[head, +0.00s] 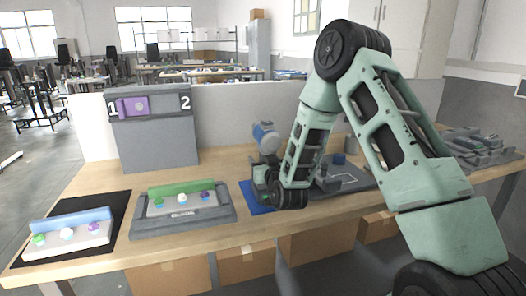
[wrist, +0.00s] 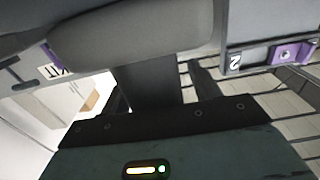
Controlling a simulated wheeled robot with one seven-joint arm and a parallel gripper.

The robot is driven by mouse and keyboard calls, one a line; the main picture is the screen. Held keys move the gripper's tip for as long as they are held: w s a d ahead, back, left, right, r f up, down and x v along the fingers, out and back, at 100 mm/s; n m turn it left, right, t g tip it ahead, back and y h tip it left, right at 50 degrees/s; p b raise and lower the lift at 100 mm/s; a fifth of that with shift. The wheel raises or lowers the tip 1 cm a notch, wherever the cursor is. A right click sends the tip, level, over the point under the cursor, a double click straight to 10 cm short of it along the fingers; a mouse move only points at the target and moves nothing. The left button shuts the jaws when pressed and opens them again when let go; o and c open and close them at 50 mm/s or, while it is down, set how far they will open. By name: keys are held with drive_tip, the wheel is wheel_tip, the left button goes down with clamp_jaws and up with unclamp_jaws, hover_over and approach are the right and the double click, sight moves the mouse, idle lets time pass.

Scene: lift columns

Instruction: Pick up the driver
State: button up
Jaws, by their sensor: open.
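What looks like the driver (head: 265,138), a rounded blue, white and grey body, stands above the blue mat (head: 257,208) in the head view. My gripper (head: 262,170) is low beside it, partly hidden by my arm. In the wrist view a large grey rounded body, seemingly the driver (wrist: 130,38), fills the top, and a dark grey upright part runs down from it towards my gripper (wrist: 160,95). My gripper is open, with this upright part seemingly between its fingers. Contact cannot be told.
A grey stand (head: 152,140) marked 1 and 2 holds a purple piece (head: 133,107) at slot 1. A grey tray (head: 180,222) and a black mat (head: 25,272) with a pale block lie to the left. Grey fixtures (head: 485,147) lie at the far right. A low white partition closes the back.

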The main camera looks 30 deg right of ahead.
clamp_jaws()
drive_tip(key=shift+r, duration=0.15)
